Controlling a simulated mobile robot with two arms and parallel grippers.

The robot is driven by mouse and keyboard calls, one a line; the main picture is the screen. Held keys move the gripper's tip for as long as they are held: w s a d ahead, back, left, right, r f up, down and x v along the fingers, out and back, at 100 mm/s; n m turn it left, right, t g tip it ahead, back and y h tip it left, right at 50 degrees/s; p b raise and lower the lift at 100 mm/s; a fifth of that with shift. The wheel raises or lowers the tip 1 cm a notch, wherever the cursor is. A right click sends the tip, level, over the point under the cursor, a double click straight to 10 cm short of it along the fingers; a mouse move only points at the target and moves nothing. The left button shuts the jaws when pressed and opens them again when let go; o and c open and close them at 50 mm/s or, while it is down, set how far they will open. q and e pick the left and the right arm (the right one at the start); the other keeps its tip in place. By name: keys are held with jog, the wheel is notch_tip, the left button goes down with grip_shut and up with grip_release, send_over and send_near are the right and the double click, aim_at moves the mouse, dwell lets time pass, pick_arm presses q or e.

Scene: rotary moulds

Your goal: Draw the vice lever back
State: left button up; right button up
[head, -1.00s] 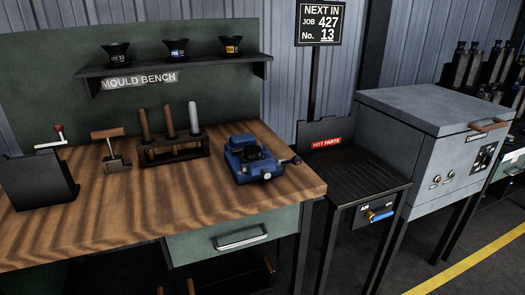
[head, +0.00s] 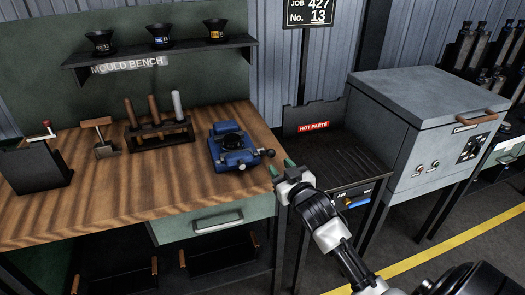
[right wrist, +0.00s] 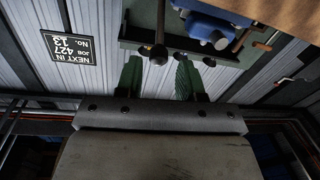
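The blue vice (head: 235,148) sits on the bench top near its right front corner. Its dark lever (head: 263,153) sticks out to the right, ending in a round ball. My right gripper (head: 281,170) is just right of and in front of the lever's ball end, seemingly not touching it. In the right wrist view, the green fingers of that gripper (right wrist: 158,78) are apart with nothing between them. A dark ball-ended rod, seemingly the lever (right wrist: 158,50), appears just beyond the gap, and blue vice parts (right wrist: 207,32) show to its right. My left gripper is not in view.
The wooden bench (head: 90,195) holds a tool rack (head: 160,135) left of the vice. A black hot-parts stand (head: 335,165) is close to the right of my right gripper, with a grey oven (head: 425,120) beyond it.

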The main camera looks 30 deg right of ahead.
aim_at(268, 153)
jog(key=w, duration=0.5)
jog(key=w+d, duration=0.1)
jog(key=w, duration=0.2)
jog(key=shift+p, duration=0.3)
jog(key=shift+f, duration=0.1)
grip_shut()
